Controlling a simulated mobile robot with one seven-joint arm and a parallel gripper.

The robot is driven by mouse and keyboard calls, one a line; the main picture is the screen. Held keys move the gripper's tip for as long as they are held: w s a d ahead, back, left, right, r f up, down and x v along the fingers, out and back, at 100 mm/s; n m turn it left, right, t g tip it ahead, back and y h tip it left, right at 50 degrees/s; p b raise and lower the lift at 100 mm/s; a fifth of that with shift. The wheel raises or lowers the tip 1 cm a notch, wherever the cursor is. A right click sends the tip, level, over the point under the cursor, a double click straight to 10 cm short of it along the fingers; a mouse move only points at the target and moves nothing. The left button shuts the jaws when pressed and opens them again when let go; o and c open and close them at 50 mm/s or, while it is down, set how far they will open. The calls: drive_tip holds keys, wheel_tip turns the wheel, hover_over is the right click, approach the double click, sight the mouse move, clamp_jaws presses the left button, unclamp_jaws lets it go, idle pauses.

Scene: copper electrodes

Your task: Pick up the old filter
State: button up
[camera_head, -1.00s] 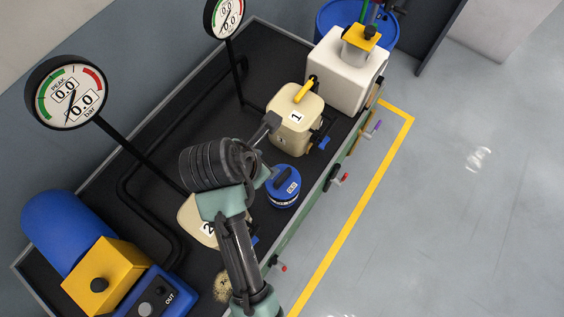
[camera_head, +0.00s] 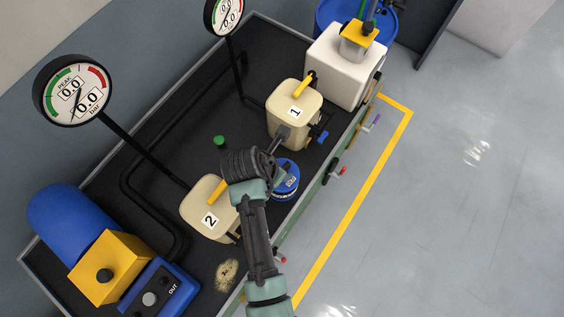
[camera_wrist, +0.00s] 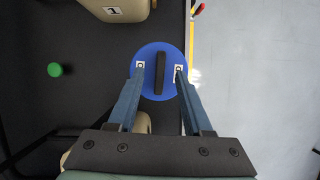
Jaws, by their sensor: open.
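My gripper (camera_wrist: 159,70) is open. Its two fingers lie one on each side of the handle, with a gap to it on both sides. I cannot tell how far above the top the fingertips are.
Beige housing 1 (camera_head: 300,97) and housing 2 (camera_head: 207,196) have yellow levers and stand on either side of the filter. A green cap (camera_head: 219,141) lies on the bench. A white tank (camera_head: 345,62) stands beyond housing 1. Coloured handles line the bench's front edge.

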drive_tip(key=shift+x, duration=1.35)
clamp_jaws()
idle(0.4)
